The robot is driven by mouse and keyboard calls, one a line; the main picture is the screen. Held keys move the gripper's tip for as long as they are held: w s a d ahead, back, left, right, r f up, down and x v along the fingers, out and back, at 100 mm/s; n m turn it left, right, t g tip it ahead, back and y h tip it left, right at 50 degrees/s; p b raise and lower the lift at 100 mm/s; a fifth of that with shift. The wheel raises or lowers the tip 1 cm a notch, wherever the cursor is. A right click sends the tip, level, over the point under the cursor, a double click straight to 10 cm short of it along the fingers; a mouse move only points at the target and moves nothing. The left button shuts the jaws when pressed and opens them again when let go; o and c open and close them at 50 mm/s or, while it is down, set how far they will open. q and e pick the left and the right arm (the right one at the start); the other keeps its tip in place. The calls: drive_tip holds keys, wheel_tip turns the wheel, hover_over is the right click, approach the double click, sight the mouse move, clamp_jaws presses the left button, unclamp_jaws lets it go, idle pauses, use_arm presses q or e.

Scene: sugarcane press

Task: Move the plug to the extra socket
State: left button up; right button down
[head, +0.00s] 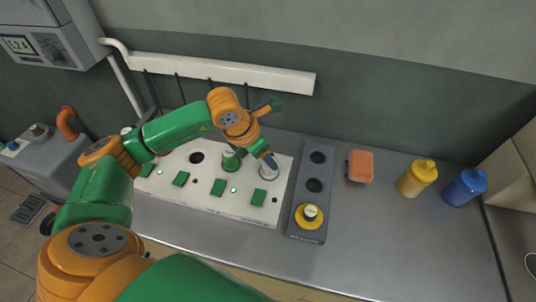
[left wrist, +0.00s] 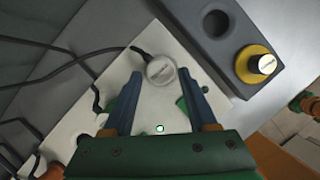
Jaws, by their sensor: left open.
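My right gripper is not in view.
A green plug (head: 230,160) stands left of my gripper on the panel, beside an empty dark hole (head: 196,158). Green switches (head: 218,187) line the front. Cables hang from the wall rail (head: 220,74). An orange box (head: 360,166), yellow bottle (head: 417,178) and blue bottle (head: 464,188) stand right.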

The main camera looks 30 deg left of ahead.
use_arm(q)
drive_tip(key=p+v, duration=0.4)
drive_tip(key=v, duration=0.3)
drive_tip(key=shift+r, duration=0.2)
drive_tip(key=shift+a, duration=0.1)
